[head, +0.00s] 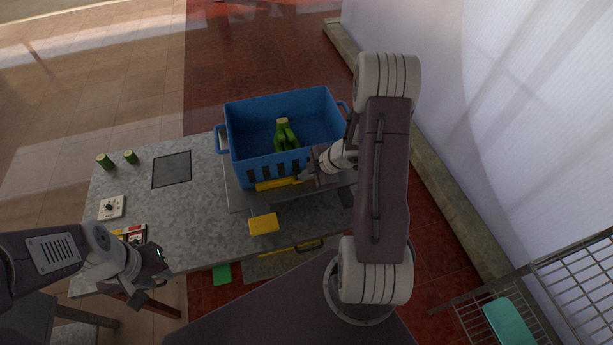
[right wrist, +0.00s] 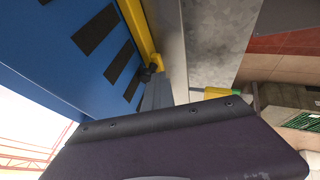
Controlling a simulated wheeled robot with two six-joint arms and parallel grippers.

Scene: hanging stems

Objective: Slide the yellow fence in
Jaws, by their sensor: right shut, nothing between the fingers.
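The yellow fence (head: 278,183) is a narrow bar lying along the near side of the blue crate (head: 233,157). In the right wrist view the fence (right wrist: 136,27) runs beside the crate's slotted wall (right wrist: 60,50), with a thicker yellow end near my fingers. My right gripper (head: 301,178) is at the fence's right end, shut and empty; its fingertips (right wrist: 148,74) appear close to or against that end, but I cannot tell whether they touch. My left gripper (head: 158,272) hangs over the table's near left part, away from the fence; its finger gap is unclear.
Green items (head: 285,135) lie inside the crate. A yellow block (head: 263,224) sits on the grey table (head: 200,215) in front of the fence. Two green cylinders (head: 104,161), a dark square (head: 172,170) and a white dial box (head: 111,207) are on the left. A pale wall rises at right.

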